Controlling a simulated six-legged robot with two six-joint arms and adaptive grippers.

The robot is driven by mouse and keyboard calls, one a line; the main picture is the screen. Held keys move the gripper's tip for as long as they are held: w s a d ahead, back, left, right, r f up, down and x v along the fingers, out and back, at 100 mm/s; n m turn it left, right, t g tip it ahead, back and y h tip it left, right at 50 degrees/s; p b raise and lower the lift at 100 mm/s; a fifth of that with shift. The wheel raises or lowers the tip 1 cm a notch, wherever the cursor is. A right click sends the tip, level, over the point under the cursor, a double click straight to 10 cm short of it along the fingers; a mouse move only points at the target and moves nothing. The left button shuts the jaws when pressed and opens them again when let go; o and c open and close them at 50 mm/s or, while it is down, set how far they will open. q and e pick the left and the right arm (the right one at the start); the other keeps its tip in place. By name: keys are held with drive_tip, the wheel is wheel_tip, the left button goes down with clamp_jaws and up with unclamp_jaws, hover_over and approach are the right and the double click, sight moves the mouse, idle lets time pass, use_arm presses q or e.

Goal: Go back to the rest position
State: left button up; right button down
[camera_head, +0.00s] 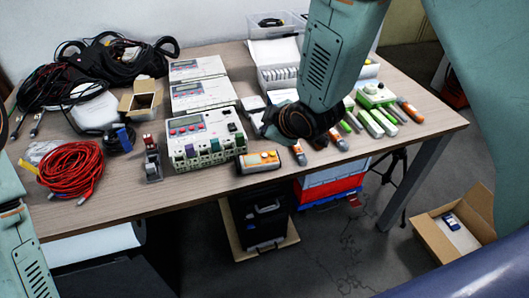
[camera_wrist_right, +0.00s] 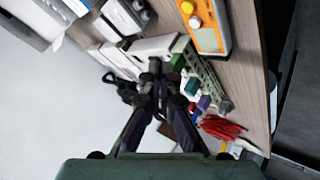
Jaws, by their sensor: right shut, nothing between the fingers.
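My right arm (camera_head: 335,65) reaches in from the top right of the head view, over the back right part of the table. Its dark wrist (camera_head: 300,122) hangs above the tools there and hides some of them. In the right wrist view my right gripper (camera_wrist_right: 155,70) has its fingers together with nothing between them. It points toward the white devices, which appear behind the fingertips. My left arm (camera_head: 22,255) shows at the lower left edge of the head view. Its gripper does not show.
The wooden table (camera_head: 215,195) holds a multi-socket tester (camera_head: 198,135), an orange meter (camera_head: 258,161), red cable (camera_head: 70,170), black cables (camera_head: 100,60) and several hand tools. A cardboard box (camera_head: 430,230) stands on the floor at right.

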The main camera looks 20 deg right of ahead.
idle(0.5)
drive_tip(key=shift+m, duration=0.4)
drive_tip(key=s+f+m, duration=0.1)
drive_tip(key=s+d+f+m, duration=0.1)
drive_tip(key=s+f+m, duration=0.1)
drive_tip(key=s+m, duration=0.1)
drive_tip(key=shift+d+f+g+h, duration=0.1)
drive_tip(key=shift+d+g+h, duration=0.15)
drive_tip(key=shift+g+h, duration=0.15)
drive_tip(key=s+d+f+m+g, duration=0.1)
drive_tip(key=s+f, duration=0.4)
drive_tip(key=s, duration=0.6)
drive_tip(key=s+d+f+m+g+h, duration=0.1)
drive_tip(key=s+f+m+g, duration=0.3)
drive_tip(key=s, duration=0.7)
drive_tip(key=s+d+f+m+g, duration=0.2)
drive_tip(key=s+f+g, duration=0.1)
drive_tip(key=s+f, duration=0.5)
drive_tip(key=s, duration=0.3)
drive_tip(key=shift+s+d, duration=0.15)
drive_tip(key=shift+d, duration=0.2)
drive_tip(key=shift+f, duration=0.1)
